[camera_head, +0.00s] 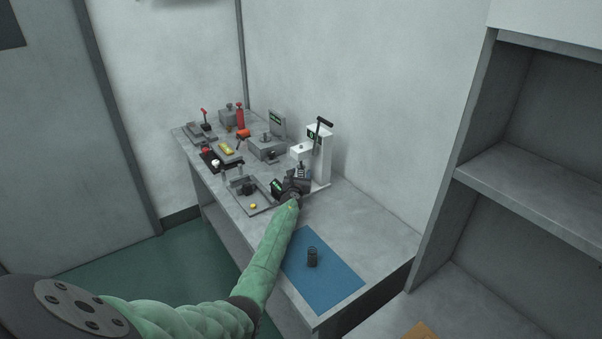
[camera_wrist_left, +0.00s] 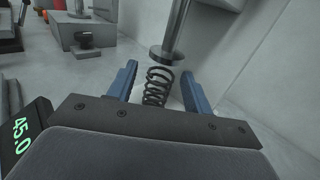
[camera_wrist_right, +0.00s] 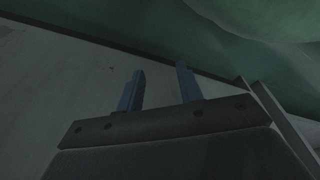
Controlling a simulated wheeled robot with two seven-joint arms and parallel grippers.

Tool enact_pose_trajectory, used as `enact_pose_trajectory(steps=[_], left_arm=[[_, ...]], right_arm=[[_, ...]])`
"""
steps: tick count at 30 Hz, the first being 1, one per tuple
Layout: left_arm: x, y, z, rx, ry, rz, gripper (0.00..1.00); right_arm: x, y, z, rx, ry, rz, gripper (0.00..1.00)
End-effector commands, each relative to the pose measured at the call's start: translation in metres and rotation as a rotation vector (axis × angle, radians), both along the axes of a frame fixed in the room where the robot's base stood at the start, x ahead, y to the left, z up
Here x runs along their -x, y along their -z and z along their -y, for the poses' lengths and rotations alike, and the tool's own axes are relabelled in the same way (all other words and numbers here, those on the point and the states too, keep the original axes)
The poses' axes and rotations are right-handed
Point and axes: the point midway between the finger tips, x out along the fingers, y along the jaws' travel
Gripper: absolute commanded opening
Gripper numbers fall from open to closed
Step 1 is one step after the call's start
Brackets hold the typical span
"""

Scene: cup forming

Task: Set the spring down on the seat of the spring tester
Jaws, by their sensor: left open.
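The dark coil spring (camera_wrist_left: 156,88) stands nearly upright in the left wrist view, below the round pressing disc (camera_wrist_left: 165,56) of the spring tester. Its top is close to the disc; whether they touch I cannot tell. My left gripper (camera_wrist_left: 159,70) is open, with one blue finger on each side of the spring and visible gaps. The spring's foot and the seat are hidden behind my gripper body. In the head view the white spring tester (camera_head: 320,155) stands by the wall, with my left gripper (camera_head: 294,186) in front. My right gripper (camera_wrist_right: 160,72) is open and empty, away from the bench.
A blue mat (camera_head: 335,285) with a dark cylindrical object (camera_head: 312,257) lies at the bench's near end. A grey tray (camera_head: 262,207) is left of my left gripper. A display (camera_wrist_left: 20,135) reads 45.0. Several devices crowd the bench's far end. Shelving (camera_head: 530,165) stands at right.

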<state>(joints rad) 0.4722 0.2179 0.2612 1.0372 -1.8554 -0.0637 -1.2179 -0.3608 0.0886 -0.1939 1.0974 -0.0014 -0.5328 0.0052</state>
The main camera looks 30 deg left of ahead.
Motion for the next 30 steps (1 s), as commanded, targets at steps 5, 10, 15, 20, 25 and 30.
enact_pose_trajectory(steps=[5,10,15,20,25,30], left_arm=[[0.027,-0.002,0.012,0.003,0.001,-0.001,0.51],[0.056,-0.002,0.024,0.004,0.001,-0.001,0.51],[0.080,-0.001,0.034,0.001,0.001,-0.001,0.51],[0.095,-0.001,0.039,-0.001,0.000,-0.001,0.51],[0.100,0.000,0.041,-0.001,0.000,0.000,0.51],[0.100,0.000,0.041,-0.001,0.000,-0.001,0.51]], right_arm=[[0.021,0.009,0.010,0.007,-0.004,-0.002,0.36],[0.048,0.016,0.016,0.011,-0.004,-0.022,0.36],[0.070,0.021,0.021,0.013,-0.005,-0.037,0.36],[0.081,0.023,0.023,0.014,-0.005,-0.043,0.36],[0.086,0.025,0.024,0.015,-0.004,-0.047,0.36],[0.086,0.025,0.025,0.015,-0.004,-0.047,0.36]])
